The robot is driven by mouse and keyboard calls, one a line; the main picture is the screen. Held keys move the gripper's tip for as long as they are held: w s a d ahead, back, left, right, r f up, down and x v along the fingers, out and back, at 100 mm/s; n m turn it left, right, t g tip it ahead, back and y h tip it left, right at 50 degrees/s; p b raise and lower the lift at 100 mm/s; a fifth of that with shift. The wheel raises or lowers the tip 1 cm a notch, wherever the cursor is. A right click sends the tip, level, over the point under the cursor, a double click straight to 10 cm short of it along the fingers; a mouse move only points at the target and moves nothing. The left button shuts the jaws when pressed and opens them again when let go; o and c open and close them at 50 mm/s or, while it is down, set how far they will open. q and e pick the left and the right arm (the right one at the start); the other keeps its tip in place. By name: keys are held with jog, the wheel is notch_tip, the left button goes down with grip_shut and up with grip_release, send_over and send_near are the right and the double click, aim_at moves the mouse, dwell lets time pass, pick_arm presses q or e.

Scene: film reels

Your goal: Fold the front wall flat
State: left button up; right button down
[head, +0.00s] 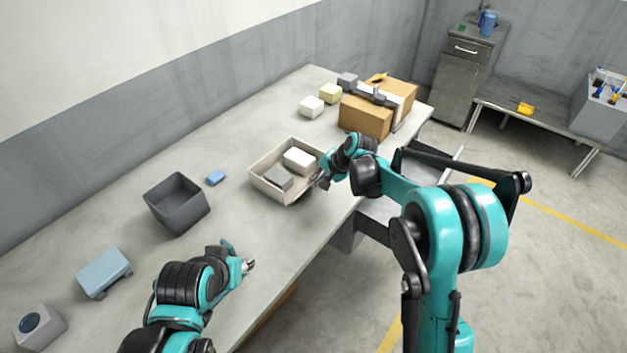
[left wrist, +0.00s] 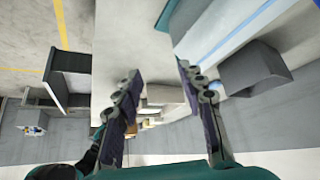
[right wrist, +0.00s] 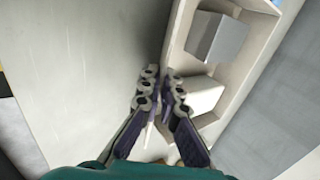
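A beige open crate (head: 262,187) stands on the table and holds a grey block (head: 279,177) and a white block (head: 298,157). Its front wall is the side toward me, partly hidden behind my right gripper (head: 319,180). In the right wrist view my right gripper (right wrist: 159,73) has its fingertips close together at the crate's near wall (right wrist: 176,35), one on each side of it, and looks shut on it. The wall appears upright. My left gripper (head: 247,265) hovers near the table's front edge, apart from the crate. In the left wrist view it (left wrist: 156,70) is open and empty.
A dark grey bin (head: 178,212) and a small blue block (head: 215,178) lie left of the crate. A blue-grey object (head: 103,272) is further left.

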dwell(0.3)
jog(key=c, duration=1.8)
grip_release()
jog(key=shift+o, duration=0.2)
jog(key=v, duration=1.2)
jog(key=shift+s+d+f, duration=0.1)
jog(key=shift+d, duration=0.05)
jog(key=s+d+r+n+t+h, duration=0.1)
jog(key=s+d+r, duration=0.15)
jog(key=s, duration=0.45)
jog(key=s+d+r+n+h, duration=0.1)
jog(key=s+d+n, duration=0.15)
jog(key=s, duration=0.35)
jog(key=s+d+f+n+t+h, duration=0.1)
jog(key=s+d, duration=0.3)
jog(key=s, duration=0.4)
jog(key=s+d+f+n+t+h, duration=0.1)
jog(key=s+d+f+n+h, duration=0.1)
jog(key=s, duration=0.6)
jog(key=shift+d+f+n+h, duration=0.35)
jog(key=shift+d+f, duration=0.5)
jog(key=shift+d, duration=0.15)
